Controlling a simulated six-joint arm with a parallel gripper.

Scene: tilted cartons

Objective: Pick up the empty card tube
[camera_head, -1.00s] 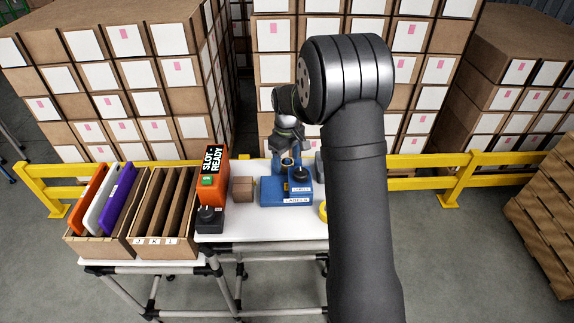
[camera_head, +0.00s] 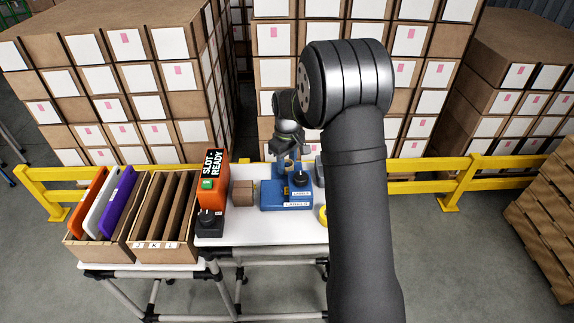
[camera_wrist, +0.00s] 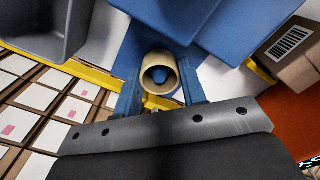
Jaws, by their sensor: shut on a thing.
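The card tube (camera_wrist: 149,70) is a short tan ring between the two blue fingers of my gripper (camera_wrist: 160,84) in the wrist view. Its open end faces the camera. Something blue shows inside its bore; I cannot tell whether the tube is still around a peg. My gripper is shut on the tube, and it also shows in the head view (camera_head: 286,162), at the back of the blue label dispenser (camera_head: 272,195). The tube is too small and covered to make out clearly in the head view.
An orange SLOT READY box (camera_head: 212,180) and a small brown carton (camera_head: 242,193) stand left of the dispenser. A crate of colored folders (camera_head: 83,249) and a slotted crate (camera_head: 163,253) are further left. A yellow rail (camera_head: 420,182) runs behind the white table (camera_head: 262,233).

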